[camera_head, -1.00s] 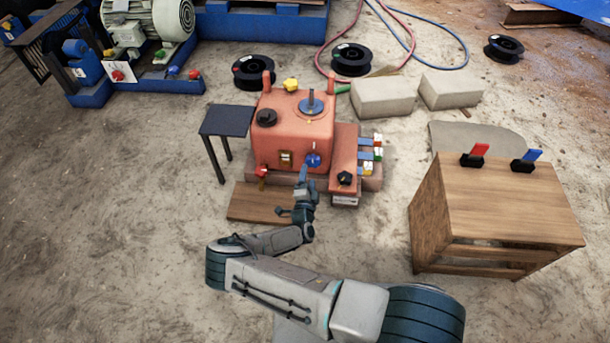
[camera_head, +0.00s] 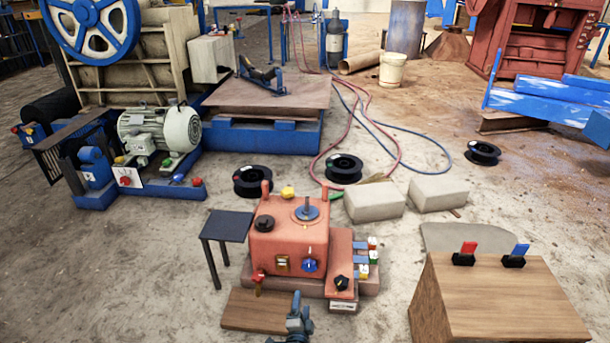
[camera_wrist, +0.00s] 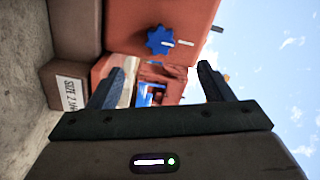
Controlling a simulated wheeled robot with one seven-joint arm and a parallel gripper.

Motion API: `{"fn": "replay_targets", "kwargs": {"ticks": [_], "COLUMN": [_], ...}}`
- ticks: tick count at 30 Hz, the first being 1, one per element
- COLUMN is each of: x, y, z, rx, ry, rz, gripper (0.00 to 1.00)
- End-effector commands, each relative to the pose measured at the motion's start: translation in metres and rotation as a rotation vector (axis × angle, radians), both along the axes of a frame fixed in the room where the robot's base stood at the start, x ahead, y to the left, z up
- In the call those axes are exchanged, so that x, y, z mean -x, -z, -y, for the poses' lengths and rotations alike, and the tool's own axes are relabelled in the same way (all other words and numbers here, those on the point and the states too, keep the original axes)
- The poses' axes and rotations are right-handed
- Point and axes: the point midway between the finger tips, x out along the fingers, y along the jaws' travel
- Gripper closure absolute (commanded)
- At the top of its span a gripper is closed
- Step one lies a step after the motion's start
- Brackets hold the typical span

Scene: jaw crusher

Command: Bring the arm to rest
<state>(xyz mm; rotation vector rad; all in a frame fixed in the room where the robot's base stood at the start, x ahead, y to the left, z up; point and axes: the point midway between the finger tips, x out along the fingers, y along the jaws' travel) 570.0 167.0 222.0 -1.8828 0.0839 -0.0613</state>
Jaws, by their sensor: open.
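My gripper (camera_head: 297,318) shows at the bottom of the head view, just in front of the red control box (camera_head: 288,240). In the wrist view my gripper (camera_wrist: 158,88) has its two dark fingers spread wide, with nothing between them. The blue knob (camera_wrist: 159,41) on the front of the red box lies beyond the fingers and apart from them. It also shows in the head view (camera_head: 309,265). Most of my arm is below the head view's edge and hidden.
A dark small table (camera_head: 227,226) stands left of the box and a wooden board (camera_head: 257,311) lies in front. A wooden cabinet (camera_head: 500,300) with red and blue levers stands at right. Two pale blocks (camera_head: 375,201) lie behind. Open ground is at left.

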Motion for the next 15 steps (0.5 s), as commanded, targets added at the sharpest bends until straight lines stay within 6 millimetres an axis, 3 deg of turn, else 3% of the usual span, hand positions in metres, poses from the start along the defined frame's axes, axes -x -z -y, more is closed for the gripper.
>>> {"fn": "replay_targets", "kwargs": {"ticks": [5, 15], "x": [-0.006, -0.009], "y": [-0.032, -0.170], "z": [0.011, 0.072], "rx": [-0.099, -0.632], "ry": [0.086, 0.534], "rz": [0.027, 0.220], "gripper": [0.26, 0.26]}}
